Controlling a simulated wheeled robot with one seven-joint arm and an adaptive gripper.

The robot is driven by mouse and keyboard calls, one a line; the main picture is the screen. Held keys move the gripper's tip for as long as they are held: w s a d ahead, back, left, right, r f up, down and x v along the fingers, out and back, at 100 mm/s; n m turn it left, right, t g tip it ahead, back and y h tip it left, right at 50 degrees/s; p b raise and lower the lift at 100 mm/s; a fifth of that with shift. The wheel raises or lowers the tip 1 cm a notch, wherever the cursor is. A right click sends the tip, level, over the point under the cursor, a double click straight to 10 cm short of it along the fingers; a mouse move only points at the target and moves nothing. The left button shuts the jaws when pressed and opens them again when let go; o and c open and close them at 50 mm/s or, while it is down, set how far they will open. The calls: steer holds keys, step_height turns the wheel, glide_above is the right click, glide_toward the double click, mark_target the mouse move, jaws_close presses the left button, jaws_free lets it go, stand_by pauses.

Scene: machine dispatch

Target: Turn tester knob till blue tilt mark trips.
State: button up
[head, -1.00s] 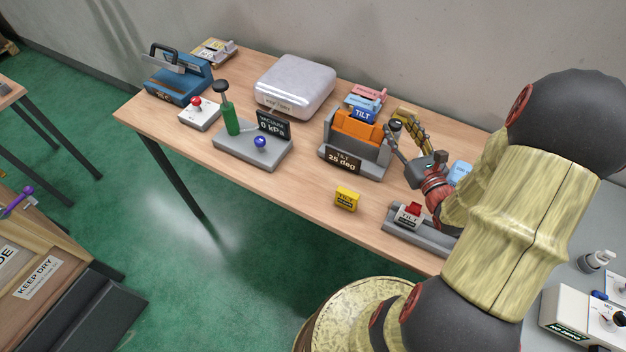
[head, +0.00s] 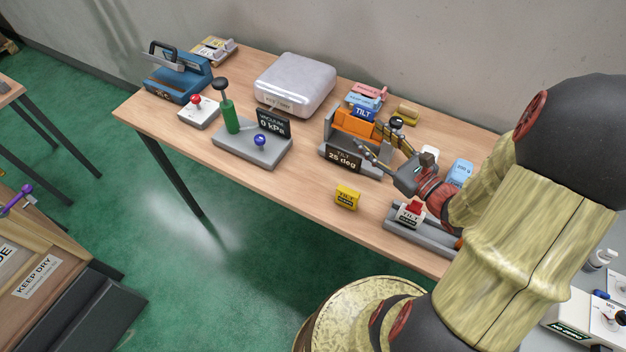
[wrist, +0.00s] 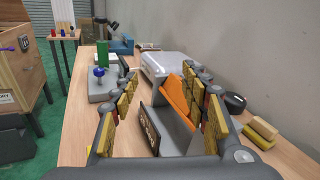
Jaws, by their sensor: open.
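The tilt tester (head: 366,172) is a grey frame with an orange tilting cradle (head: 352,122) and a dark display that seems to read 25 deg. A blue TILT mark (head: 363,112) sits at the top of the cradle. The black knob (head: 397,122) is at the tester's right end. My gripper (head: 385,148) is open and empty at that end. In the wrist view the orange cradle (wrist: 178,98) and display plate (wrist: 149,130) show between my spread fingers (wrist: 160,115). The knob (wrist: 235,103) lies beyond and right of the right finger there. The blue mark is not discernible in the wrist view.
A yellow TILT mark (head: 347,197) and a grey rail (head: 425,240) with a red-and-white TILT mark (head: 411,213) lie in front. Pink (head: 371,89) and yellow (head: 408,113) blocks lie behind. A vacuum pump (head: 250,150) and silver case (head: 295,84) stand left.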

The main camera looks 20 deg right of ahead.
steer(key=s+a+n+g+y+b, duration=0.1)
steer(key=s+a+n+g+y, duration=0.2)
steer(key=a+n, duration=0.3)
steer(key=s+a+n+g+y+b, duration=0.1)
steer(key=s+a+n+g+y, duration=0.2)
steer(key=a, duration=0.9)
steer(key=shift+f+n+g+b, duration=0.35)
steer(key=shift+f+n+g, duration=0.1)
steer(key=shift+n+g, duration=1.35)
steer(key=shift+o, duration=0.3)
